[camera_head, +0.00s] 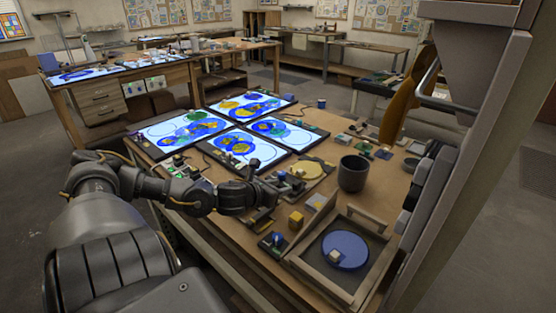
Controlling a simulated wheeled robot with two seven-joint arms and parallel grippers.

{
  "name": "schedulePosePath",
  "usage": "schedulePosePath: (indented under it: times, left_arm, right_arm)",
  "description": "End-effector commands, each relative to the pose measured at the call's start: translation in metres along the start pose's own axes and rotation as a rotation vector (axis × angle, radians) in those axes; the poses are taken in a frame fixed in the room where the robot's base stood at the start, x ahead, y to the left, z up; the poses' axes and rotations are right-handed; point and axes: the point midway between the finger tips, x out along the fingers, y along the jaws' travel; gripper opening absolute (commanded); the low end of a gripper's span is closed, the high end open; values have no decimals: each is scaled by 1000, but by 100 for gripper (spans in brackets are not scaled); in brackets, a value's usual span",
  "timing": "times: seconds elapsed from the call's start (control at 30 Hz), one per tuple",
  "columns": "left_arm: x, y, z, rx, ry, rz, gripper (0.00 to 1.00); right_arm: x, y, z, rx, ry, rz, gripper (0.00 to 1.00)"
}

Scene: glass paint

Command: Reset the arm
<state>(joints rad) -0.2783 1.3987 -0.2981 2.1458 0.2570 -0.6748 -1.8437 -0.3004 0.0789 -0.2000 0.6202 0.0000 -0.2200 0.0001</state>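My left arm comes in from the left and reaches over the front of the wooden worktable (318,130). My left gripper (268,186) is at the arm's end, low over or beside small items near the table's front edge. It is dark and small here, so I cannot tell whether its fingers are apart or whether it holds anything. My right gripper is not in view.
Lit glass panels with blue and yellow painting, one at the front (240,147), lie behind my gripper. A dark cup (352,173), a yellow block (295,219) and a wooden tray (312,262) with a blue disc (345,250) stand to its right. A post rises at right.

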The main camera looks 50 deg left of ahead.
Motion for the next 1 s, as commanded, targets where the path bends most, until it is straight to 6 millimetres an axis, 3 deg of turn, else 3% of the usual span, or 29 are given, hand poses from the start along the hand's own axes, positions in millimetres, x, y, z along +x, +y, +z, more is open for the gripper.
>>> schedulePosePath:
  times: [0.77,0.87,1.0]
  left_arm:
    - [-7,-1,0,-1,0,-1,40]
    - [-10,-1,7,-1,0,-1,40]
    - [-20,-1,31,-1,0,-2,40]
  right_arm:
    - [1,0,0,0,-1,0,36]
    - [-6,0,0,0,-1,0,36]
    - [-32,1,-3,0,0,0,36]
